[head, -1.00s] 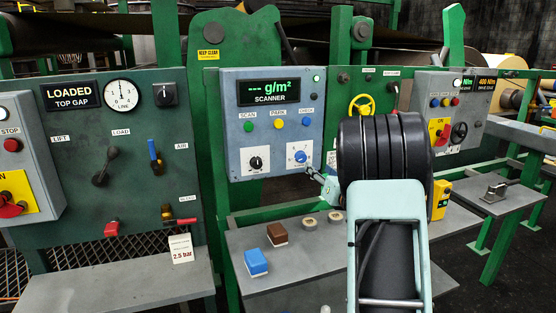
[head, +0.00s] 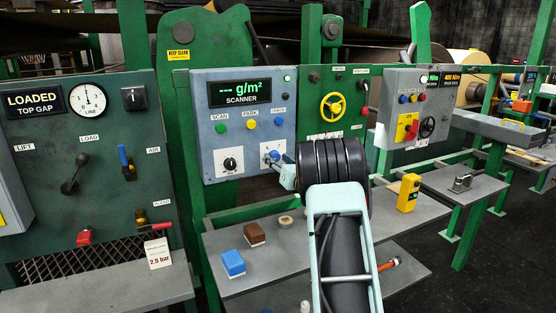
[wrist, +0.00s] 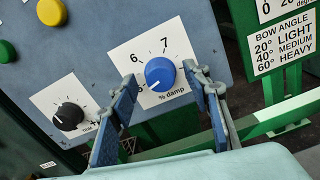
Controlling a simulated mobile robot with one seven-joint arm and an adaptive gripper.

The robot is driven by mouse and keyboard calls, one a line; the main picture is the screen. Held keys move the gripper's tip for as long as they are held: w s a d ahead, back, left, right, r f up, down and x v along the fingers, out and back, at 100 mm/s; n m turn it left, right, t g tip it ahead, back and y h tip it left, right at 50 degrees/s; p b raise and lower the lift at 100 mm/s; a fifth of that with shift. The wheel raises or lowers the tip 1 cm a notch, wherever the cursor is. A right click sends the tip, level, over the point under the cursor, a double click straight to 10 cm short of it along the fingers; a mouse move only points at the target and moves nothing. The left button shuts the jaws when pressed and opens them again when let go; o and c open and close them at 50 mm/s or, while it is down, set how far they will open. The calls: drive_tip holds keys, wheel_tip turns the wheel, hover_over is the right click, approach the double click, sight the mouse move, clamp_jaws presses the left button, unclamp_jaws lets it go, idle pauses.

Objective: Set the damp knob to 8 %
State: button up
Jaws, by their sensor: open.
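The blue damp knob (wrist: 160,74) sits on a white plate marked "% damp" in the wrist view. The numbers 6 and 7 show above it; any other numbers are hidden or unreadable. A pale mark on the knob points to the lower left. My gripper (wrist: 164,78) is open, with one finger on each side of the knob and a gap on both sides. In the head view the knob (head: 271,156) is at the lower right of the scanner panel (head: 205,120), partly covered by my gripper (head: 284,172).
A black knob (wrist: 68,116) is left of the damp knob. Green and yellow buttons (wrist: 50,12) are above. A green rail (wrist: 250,124) runs at the right. A shelf below holds a blue block (head: 233,262), a brown block (head: 255,233) and a yellow device (head: 409,192).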

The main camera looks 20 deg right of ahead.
drive_tip(key=shift+w, duration=0.1)
drive_tip(key=shift+c, duration=0.4)
drive_tip(key=c, duration=1.1)
